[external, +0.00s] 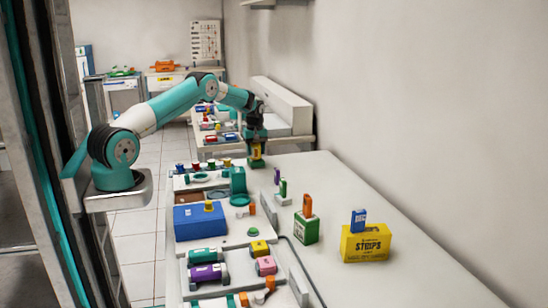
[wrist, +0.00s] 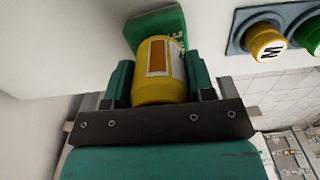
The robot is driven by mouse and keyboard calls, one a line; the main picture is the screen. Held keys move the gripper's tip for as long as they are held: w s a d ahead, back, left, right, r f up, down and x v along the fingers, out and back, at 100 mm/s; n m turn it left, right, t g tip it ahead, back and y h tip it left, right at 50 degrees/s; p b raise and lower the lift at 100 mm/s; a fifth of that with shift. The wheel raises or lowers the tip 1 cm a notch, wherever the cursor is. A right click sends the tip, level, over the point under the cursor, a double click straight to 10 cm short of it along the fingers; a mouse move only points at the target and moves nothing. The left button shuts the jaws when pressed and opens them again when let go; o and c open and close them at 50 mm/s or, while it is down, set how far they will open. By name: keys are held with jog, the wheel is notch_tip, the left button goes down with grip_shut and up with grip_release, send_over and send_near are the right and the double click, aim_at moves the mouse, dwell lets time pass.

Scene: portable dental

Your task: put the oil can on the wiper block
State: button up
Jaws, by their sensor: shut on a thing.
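My gripper (wrist: 160,85) is shut on a yellow can (wrist: 152,95) with a white and orange label; I take it as the oil can. In the wrist view a green block (wrist: 150,23) with white lettering lies just beyond the can, partly hidden by it. I cannot tell whether the two touch. Which thing is the wiper block is unclear.
A green box (external: 306,231) with an orange piece on top and a yellow box (external: 366,245) with a blue piece on top stand on the white counter (external: 400,283). A blue box (external: 200,224) and trays of coloured items lie at left. The counter's right side is clear.

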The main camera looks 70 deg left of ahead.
jog(key=shift+f, duration=0.2)
jog(key=shift+f, duration=0.1)
jog(key=o, duration=0.9)
jog(key=shift+o, duration=0.2)
notch_tip(320, 180, up, 12)
jog(key=shift+r+b, duration=0.1)
jog(key=shift+b, duration=0.8)
jog(key=shift+r, duration=0.1)
